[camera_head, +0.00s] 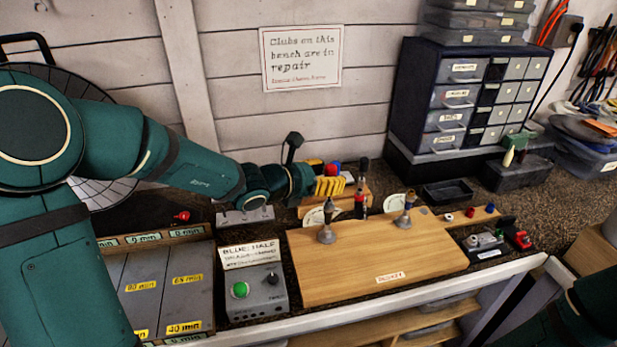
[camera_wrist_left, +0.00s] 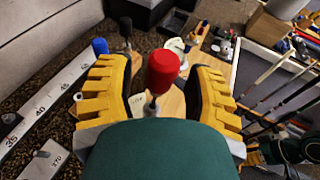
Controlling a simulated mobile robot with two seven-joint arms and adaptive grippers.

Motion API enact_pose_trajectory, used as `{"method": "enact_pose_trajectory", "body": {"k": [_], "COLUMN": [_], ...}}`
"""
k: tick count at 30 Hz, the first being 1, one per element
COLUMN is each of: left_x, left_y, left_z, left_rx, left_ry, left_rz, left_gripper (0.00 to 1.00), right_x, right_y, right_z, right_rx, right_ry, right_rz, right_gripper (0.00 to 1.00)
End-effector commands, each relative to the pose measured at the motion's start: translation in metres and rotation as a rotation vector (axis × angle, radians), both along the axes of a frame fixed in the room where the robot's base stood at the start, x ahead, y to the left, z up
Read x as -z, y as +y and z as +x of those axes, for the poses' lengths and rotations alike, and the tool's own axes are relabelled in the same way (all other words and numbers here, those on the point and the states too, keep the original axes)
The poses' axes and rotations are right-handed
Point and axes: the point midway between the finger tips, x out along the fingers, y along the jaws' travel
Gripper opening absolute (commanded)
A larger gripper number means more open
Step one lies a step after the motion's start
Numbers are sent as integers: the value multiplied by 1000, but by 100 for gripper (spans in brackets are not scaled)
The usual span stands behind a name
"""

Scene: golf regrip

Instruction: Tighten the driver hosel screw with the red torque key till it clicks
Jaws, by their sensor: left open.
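The red torque key (camera_wrist_left: 163,72) shows in the left wrist view as a red knob on a thin metal shaft, between the fingers of my left gripper (camera_wrist_left: 160,92). The fingers are open, with gaps on both sides of the knob. Two upright hosel-like pieces, one on the left (camera_head: 326,232) and one on the right (camera_head: 405,212), stand on the wooden board. I cannot make out the driver's screw.
A grey box with a green button (camera_head: 255,292) sits left of the wooden board (camera_head: 380,262). The board's front is clear.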

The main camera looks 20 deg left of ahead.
Motion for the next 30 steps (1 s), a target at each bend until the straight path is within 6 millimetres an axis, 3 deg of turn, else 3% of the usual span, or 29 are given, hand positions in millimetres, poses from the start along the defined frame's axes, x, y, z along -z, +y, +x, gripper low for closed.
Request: {"method": "enact_pose_trajectory", "body": {"k": [15, 21, 30], "left_x": [-28, -32, -32], "left_y": [49, 57, 58], "left_z": [-75, -88, -89], "left_rx": [-1, 0, 0], "left_ry": [-2, -1, 0], "left_rz": [2, 0, 0], "left_gripper": [52, 52, 52], "right_x": [0, 0, 0], "right_y": [0, 0, 0], "right_z": [0, 0, 0], "right_rx": [0, 0, 0], "right_ry": [0, 0, 0], "right_rz": [0, 0, 0], "right_gripper": [47, 47, 47]}}
